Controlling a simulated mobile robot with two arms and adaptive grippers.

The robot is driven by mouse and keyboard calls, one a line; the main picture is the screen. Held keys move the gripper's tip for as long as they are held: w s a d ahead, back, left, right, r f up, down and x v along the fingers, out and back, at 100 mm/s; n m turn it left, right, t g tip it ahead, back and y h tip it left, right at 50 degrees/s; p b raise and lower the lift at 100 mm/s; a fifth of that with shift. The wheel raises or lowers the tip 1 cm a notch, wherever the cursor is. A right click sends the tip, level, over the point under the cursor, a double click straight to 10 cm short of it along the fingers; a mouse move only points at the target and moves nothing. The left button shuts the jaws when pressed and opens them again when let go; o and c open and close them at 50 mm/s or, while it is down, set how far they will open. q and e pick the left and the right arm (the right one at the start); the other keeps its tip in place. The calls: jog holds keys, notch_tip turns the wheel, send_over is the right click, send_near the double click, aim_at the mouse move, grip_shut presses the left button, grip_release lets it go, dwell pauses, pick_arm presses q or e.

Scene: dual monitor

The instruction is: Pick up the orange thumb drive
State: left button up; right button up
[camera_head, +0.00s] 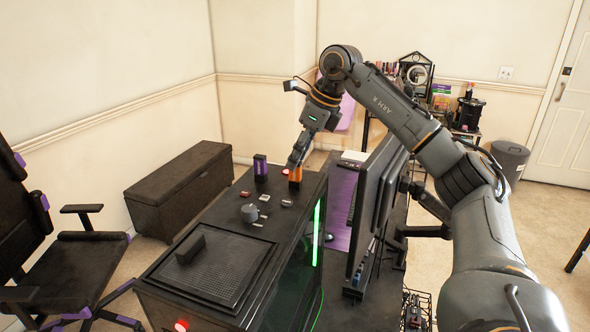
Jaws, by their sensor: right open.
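Several small drive-sized items lie on the black computer case's top. My right gripper (294,165) is open and points down at the far end of the case top, beyond these items. An orange and black box (295,178) stands right below its fingertips and is partly covered by them; I cannot tell whether they touch. My left gripper is not in view.
A purple and black box (260,168) stands left of the orange one. A round grey object (249,213) and a black block (190,248) on a mesh panel are nearer. Monitors (375,200) stand right of the case (310,205). A chair (70,270) is at left.

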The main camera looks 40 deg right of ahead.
jog(key=shift+x, duration=1.05)
jog(key=shift+d+f, duration=0.1)
jog(key=shift+f, duration=0.15)
grip_shut()
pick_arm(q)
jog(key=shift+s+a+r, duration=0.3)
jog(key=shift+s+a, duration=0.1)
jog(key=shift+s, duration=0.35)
pick_arm(e)
jog(key=shift+r, duration=0.2)
